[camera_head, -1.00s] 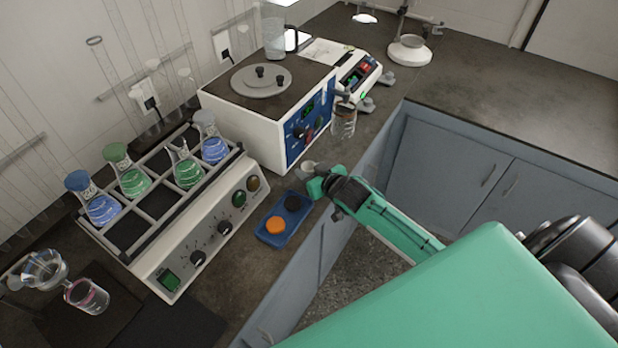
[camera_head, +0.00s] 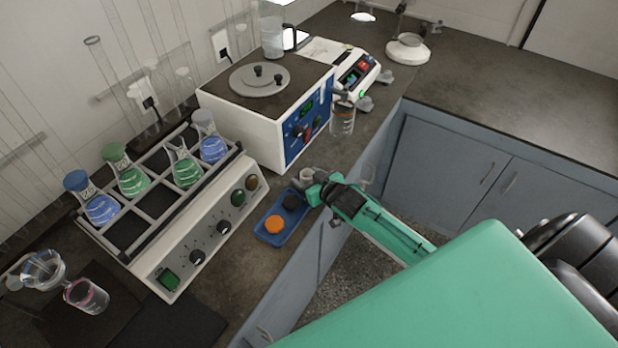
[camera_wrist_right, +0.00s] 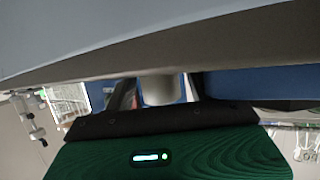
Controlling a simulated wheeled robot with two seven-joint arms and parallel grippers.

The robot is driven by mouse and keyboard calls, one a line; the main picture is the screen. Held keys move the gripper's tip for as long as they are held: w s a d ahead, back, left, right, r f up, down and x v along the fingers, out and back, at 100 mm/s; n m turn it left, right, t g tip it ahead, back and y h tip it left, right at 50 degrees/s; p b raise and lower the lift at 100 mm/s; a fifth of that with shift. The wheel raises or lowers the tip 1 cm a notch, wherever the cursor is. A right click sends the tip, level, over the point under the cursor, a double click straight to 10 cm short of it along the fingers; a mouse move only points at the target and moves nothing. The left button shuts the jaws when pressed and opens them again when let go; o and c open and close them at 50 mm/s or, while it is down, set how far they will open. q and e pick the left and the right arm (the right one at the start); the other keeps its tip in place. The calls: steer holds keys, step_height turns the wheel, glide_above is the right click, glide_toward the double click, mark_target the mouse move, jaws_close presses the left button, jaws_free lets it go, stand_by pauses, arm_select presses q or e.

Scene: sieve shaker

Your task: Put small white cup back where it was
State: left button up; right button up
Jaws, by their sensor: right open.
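The small white cup (camera_head: 306,174) is at the far end of the blue tray, by the front edge of the bench. I cannot tell whether its base touches the bench or the tray rim. My right gripper (camera_head: 313,188) is right beside it, reaching in from the right and covering part of it. In the right wrist view the cup (camera_wrist_right: 160,88) shows between the two dark fingers (camera_wrist_right: 163,95), which are apart; its lower part is hidden by the gripper body. My left gripper is not in view.
The blue tray (camera_head: 265,239) holds an orange disc (camera_head: 274,225) and a dark disc (camera_head: 291,202). A shaker with flasks (camera_head: 223,228) stands left, a white-and-blue device (camera_head: 262,135) behind. A glass beaker (camera_head: 342,120) stands behind the cup. The right bench top (camera_head: 520,95) is clear.

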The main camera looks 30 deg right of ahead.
steer(key=shift+r, duration=0.2)
steer(key=shift+s, duration=0.3)
steer(key=b+v, duration=0.1)
steer(key=v, duration=1)
steer(key=shift+s, duration=0.15)
